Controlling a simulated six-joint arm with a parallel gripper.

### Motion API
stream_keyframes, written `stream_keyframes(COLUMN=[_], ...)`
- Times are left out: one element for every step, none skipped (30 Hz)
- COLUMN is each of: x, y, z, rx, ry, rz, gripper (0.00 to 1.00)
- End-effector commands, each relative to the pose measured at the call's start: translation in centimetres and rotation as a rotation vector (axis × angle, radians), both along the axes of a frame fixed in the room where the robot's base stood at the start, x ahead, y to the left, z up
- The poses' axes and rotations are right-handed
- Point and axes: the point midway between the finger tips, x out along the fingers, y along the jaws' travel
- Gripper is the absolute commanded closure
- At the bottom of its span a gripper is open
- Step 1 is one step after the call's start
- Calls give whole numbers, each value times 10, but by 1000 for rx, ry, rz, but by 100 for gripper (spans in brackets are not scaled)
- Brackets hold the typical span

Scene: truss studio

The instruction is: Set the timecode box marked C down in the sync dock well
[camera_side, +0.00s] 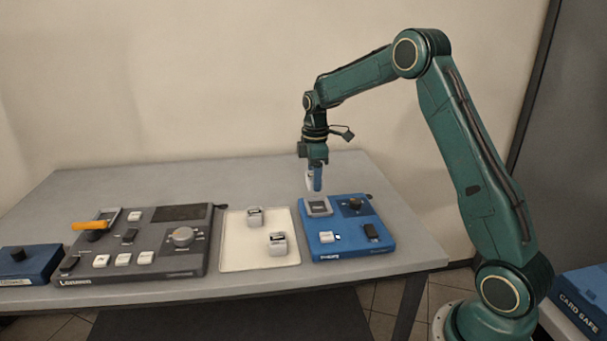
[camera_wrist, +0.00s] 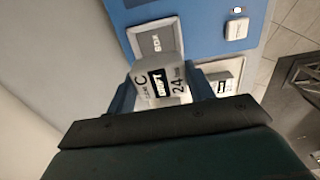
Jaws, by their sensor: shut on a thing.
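The timecode box marked C (camera_wrist: 158,80) is a pale grey block with a dark label and the number 24, seen in the wrist view. My gripper (camera_side: 314,179) is shut on it, with a blue finger on each side. In the side view the gripper points down and holds the box above the back of the blue dock (camera_side: 350,247). The sync dock well (camera_side: 319,206) is a grey-framed square at the dock's back left. It shows in the wrist view as a grey square (camera_wrist: 155,40) lettered "BOX", partly hidden by the held box. The box is apart from the dock.
A white tray (camera_side: 238,263) left of the dock holds two pale boxes (camera_side: 277,243). Farther left are a grey console (camera_side: 190,268) with knobs and an orange-handled lever (camera_side: 90,226), and a small blue unit (camera_side: 32,265). The dock carries a black knob (camera_side: 355,203) beside the well.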

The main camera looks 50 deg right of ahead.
Motion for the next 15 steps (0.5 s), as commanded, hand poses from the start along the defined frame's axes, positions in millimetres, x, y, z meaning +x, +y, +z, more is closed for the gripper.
stream_keyframes(x=[-3, -4, -6, -6, -6, -7, -7, -7, -7, -7, -7, -7, -7, -7, -7], y=[-5, -7, -9, -10, -10, -11, -11, -11, -11, -11, -11, -11, -11, -11, -11], z=[-2, -3, -4, -4, -5, -5, -5, -5, -5, -5, -5, -6, -6, -7, -8], rx=[0, 0, 0, 0, 0, -1, -1, -1, -1, 0, 0, 0, 0, 0, 0], ry=[0, 0, 0, 0, 0, -1, -1, -1, -1, 0, 0, 0, 0, 0, 0], rz=[-2, -1, -1, -1, 0, 0, 0, 0, 0, 0, 0, 0, 0, 0, 0], gripper=[71, 71, 71, 71, 71, 71, 71, 71, 71, 71, 71, 71, 71, 71, 71])
